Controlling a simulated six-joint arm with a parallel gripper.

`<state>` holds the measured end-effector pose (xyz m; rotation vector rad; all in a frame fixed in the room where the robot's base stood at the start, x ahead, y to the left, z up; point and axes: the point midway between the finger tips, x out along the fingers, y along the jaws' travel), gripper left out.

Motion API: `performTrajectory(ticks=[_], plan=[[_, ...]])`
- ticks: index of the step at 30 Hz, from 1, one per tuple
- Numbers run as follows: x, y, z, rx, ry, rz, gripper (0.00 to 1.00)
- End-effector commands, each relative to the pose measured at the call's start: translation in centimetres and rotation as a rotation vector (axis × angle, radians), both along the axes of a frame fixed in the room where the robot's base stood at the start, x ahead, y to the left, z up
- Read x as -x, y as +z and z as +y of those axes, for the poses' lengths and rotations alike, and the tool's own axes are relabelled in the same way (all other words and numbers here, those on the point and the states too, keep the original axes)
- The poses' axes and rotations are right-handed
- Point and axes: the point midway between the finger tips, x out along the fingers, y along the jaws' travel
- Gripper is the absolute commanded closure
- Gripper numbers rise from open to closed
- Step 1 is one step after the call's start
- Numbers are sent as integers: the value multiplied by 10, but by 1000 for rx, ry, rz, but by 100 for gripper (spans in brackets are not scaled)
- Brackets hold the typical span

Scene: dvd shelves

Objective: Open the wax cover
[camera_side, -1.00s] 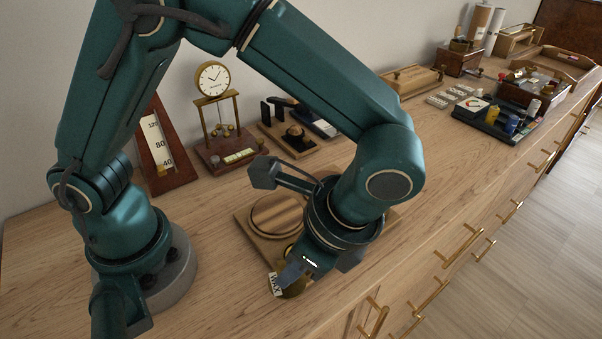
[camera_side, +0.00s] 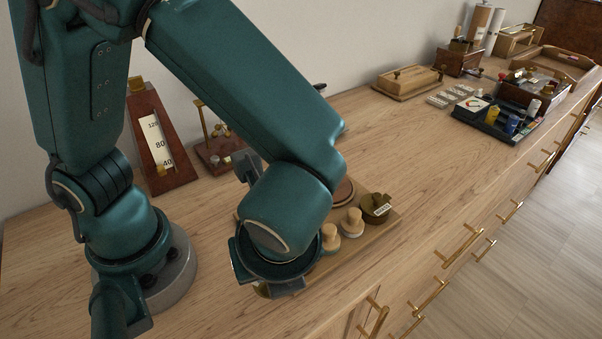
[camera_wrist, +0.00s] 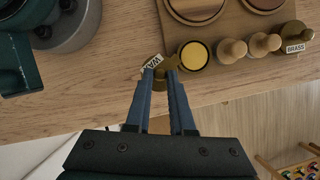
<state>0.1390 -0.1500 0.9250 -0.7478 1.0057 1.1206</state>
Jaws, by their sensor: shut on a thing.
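The wax cover (camera_wrist: 172,63), dark brass with a white WAX label, is between the fingertips of my gripper (camera_wrist: 160,75) in the wrist view. My gripper is shut on it. The round wax pot (camera_wrist: 194,56) sits just right of the cover, uncovered, with its yellow inside showing. The cover is beside the pot, not over it; its height above the board or table is hard to tell.
The wooden board (camera_side: 352,246) carries two wooden-knobbed pieces (camera_wrist: 248,47) and a lidded BRASS pot (camera_side: 376,207) right of the wax pot. Round wooden discs (camera_wrist: 198,8) lie behind. The counter's front edge is close. Bare counter (camera_side: 430,160) lies to the right.

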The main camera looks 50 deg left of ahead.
Motion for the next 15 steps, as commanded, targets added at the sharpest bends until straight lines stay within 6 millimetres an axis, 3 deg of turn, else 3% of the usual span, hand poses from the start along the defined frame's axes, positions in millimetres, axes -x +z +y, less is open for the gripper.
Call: performTrajectory(ticks=[15], plan=[[1, 0, 1, 0, -37, -1, 100]])
